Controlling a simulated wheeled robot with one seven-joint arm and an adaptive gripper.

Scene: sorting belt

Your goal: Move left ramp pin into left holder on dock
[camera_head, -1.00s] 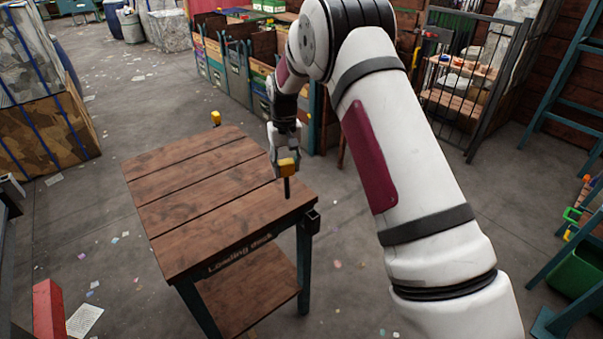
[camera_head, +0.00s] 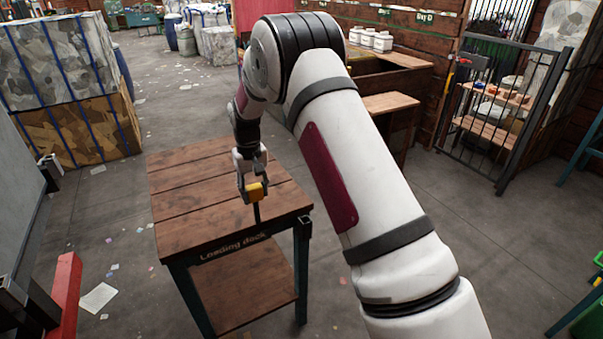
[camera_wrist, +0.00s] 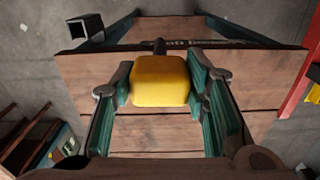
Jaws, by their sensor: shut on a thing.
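My gripper (camera_head: 252,187) is shut on a pin with a yellow block head (camera_head: 257,193) and a thin dark shaft pointing down. The pin is upright over the front right part of the wooden loading dock (camera_head: 190,223); I cannot tell the exact gap below its tip. In the wrist view the yellow head (camera_wrist: 160,80) sits between the two green-sided fingers, and most of the shaft is hidden behind it. A dark square open holder (camera_head: 305,223) is fixed at the dock's front right corner, apart from the pin. It also shows in the wrist view (camera_wrist: 86,27).
The dock top is otherwise bare where visible, with a lower shelf (camera_head: 240,292) beneath. A red beam (camera_head: 66,290) stands at the left front. Strapped bales (camera_head: 75,110) stand at the back left, and a metal cage (camera_head: 505,110) at the back right. Open floor surrounds the dock.

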